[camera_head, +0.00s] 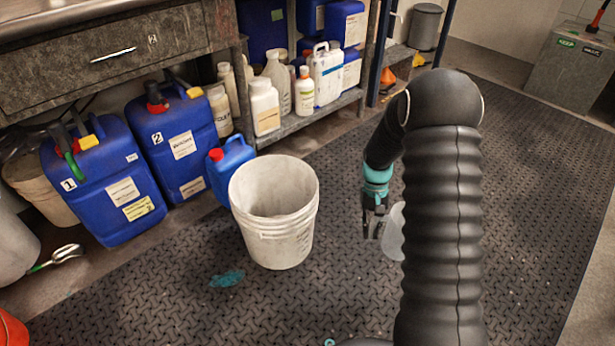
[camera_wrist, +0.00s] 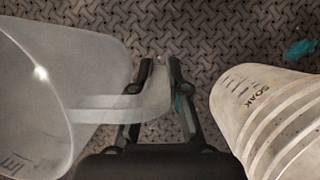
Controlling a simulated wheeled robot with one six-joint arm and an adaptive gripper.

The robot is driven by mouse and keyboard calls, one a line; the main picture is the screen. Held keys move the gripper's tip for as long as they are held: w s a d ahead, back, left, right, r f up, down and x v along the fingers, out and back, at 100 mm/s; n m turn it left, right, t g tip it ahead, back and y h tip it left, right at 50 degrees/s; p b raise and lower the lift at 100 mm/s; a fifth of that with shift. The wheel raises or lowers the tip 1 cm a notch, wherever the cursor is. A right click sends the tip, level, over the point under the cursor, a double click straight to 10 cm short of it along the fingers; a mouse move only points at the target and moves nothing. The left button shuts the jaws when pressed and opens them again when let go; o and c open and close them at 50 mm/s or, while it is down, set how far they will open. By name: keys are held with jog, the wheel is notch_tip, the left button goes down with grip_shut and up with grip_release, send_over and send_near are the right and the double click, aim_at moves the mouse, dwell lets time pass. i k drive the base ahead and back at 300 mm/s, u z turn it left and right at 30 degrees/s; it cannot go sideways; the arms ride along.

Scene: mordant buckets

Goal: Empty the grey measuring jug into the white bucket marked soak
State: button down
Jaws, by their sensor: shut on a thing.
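The white bucket (camera_head: 284,237) stands upright on the dark mat in the head view, its open top showing an empty-looking, stained inside. In the wrist view the bucket (camera_wrist: 262,118) is at the right, with SOAK on its side. The grey measuring jug (camera_wrist: 45,95) fills the left of the wrist view; its contents cannot be made out. My gripper (camera_wrist: 156,90) is shut on the jug's handle. In the head view my gripper (camera_head: 374,222) is right of the bucket and apart from it, and the jug (camera_head: 393,232) is mostly hidden behind my arm.
Blue canisters (camera_head: 107,192) and a small blue jug (camera_head: 229,163) stand left of and behind the bucket. A shelf (camera_head: 345,101) with bottles is behind. A teal cloth or glove (camera_head: 227,279) lies on the mat (camera_head: 165,310). The mat at right is clear.

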aim_at(274, 199)
jog(key=z, duration=1.95)
jog(key=k, duration=1.75)
jog(key=u, duration=1.65)
jog(key=i, duration=0.55)
jog(key=z, duration=0.05)
